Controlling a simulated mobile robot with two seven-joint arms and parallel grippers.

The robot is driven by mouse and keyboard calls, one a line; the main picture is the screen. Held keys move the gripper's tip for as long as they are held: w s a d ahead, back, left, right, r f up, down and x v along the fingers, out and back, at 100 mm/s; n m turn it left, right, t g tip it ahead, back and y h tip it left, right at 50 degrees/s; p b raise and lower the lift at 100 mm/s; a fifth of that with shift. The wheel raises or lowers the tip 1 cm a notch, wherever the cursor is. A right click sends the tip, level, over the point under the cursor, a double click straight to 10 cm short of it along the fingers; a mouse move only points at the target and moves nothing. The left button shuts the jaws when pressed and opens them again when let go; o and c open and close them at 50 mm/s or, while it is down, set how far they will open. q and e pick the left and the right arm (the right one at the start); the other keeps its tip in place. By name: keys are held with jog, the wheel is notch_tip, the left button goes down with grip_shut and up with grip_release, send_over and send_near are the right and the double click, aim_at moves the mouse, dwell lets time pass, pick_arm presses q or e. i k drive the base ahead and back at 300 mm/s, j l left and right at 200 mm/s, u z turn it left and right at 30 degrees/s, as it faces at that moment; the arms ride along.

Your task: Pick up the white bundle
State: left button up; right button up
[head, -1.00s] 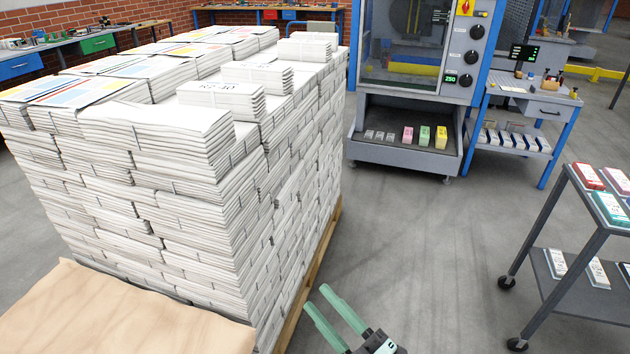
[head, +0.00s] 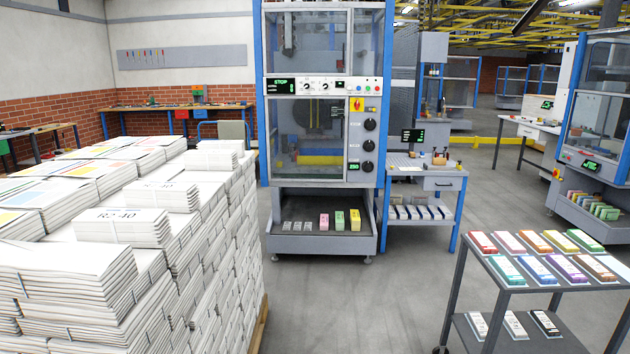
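A large stack of white newspaper bundles (head: 215,265) fills the left of the head view. Several smaller strapped white bundles lie on top of it. The nearest one (head: 121,228) has printed lettering on its top, another (head: 162,197) lies behind it, and more (head: 211,160) sit further back. I cannot tell which one the task means. Some bundles on top show coloured covers (head: 60,168). Neither of my grippers is in view.
A blue-framed machine (head: 322,120) with coloured packs on its lower tray stands ahead. A small workbench (head: 425,182) is beside it. A cart (head: 540,280) with coloured boxes stands at the lower right. Grey floor (head: 350,310) is free between stack and cart.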

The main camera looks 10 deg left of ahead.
aim_at(238, 146)
jog(key=i+z, duration=0.15)
jog(key=i, duration=3.05)
jog(key=i+l, duration=0.1)
jog(key=i, duration=2)
jog(key=i+u, duration=0.1)
jog(key=u, duration=0.35)
jog(key=i+u, duration=0.1)
jog(key=u, duration=0.35)
jog(key=i+u, duration=0.1)
jog(key=u, duration=1.9)
